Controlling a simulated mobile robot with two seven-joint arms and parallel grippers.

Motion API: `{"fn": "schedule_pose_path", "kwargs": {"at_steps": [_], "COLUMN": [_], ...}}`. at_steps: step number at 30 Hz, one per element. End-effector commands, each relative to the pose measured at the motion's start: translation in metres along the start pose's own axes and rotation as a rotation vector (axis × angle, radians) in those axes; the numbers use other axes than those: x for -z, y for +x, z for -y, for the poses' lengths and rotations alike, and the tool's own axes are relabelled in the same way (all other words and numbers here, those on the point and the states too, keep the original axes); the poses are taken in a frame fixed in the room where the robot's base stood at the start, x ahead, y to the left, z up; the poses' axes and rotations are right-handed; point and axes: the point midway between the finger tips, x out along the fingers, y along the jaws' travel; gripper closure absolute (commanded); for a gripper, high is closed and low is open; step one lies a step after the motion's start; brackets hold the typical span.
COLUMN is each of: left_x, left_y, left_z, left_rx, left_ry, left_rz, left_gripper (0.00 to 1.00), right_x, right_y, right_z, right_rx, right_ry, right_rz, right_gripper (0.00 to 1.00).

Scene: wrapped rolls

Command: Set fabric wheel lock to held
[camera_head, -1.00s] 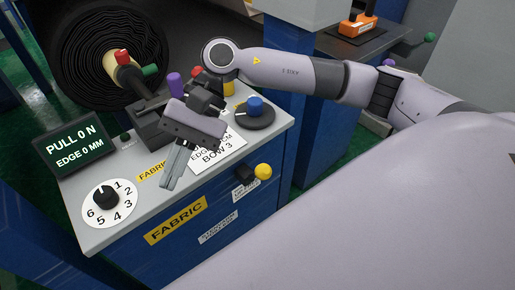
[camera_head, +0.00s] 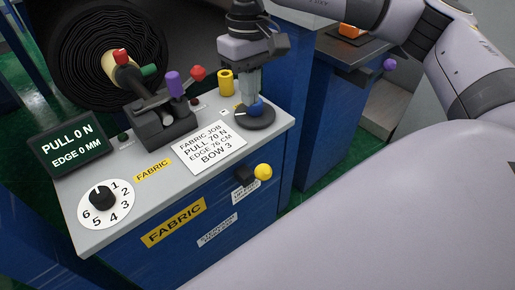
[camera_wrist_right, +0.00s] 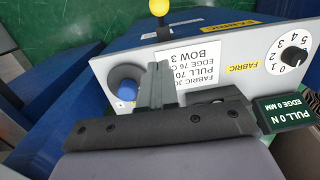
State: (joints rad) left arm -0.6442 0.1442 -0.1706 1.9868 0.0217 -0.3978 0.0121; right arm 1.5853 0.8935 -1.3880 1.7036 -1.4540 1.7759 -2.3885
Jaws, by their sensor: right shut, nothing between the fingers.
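The fabric station (camera_head: 100,222) has a grey top and a blue front. The yellow ball also shows in the right wrist view (camera_wrist_right: 159,7). A blue knob (camera_head: 262,110) on a dark round base sits at the top's right end. My right gripper (camera_head: 249,100) is shut and empty, pointing down at the blue knob. In the right wrist view the fingers (camera_wrist_right: 156,84) are beside the knob (camera_wrist_right: 127,90); contact is unclear. My left gripper is not in view.
A numbered dial (camera_head: 103,198), a screen (camera_head: 73,145) reading PULL 0 N and EDGE 0 MM, and a job card (camera_head: 208,147) are on the top. A black roll (camera_head: 110,50) is at the back.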

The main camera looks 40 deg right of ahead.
Motion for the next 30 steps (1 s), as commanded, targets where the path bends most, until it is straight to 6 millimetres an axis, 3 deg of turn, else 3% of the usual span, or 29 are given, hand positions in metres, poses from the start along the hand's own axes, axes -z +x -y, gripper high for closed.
{"fn": "schedule_pose_path", "kwargs": {"at_steps": [8, 21, 30], "left_x": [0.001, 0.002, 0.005], "left_y": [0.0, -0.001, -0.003], "left_z": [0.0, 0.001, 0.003], "left_rx": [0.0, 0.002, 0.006], "left_ry": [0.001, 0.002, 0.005], "left_rz": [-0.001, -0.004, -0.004], "left_gripper": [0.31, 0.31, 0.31], "right_x": [-0.001, -0.001, -0.026], "right_y": [0.015, 0.105, 0.127], "right_z": [0.0, 0.001, 0.005], "right_rx": [0.001, 0.002, 0.003], "right_ry": [0.001, 0.001, 0.002], "right_rz": [0.003, 0.004, 0.0], "right_gripper": [1.0, 1.0, 1.0]}}
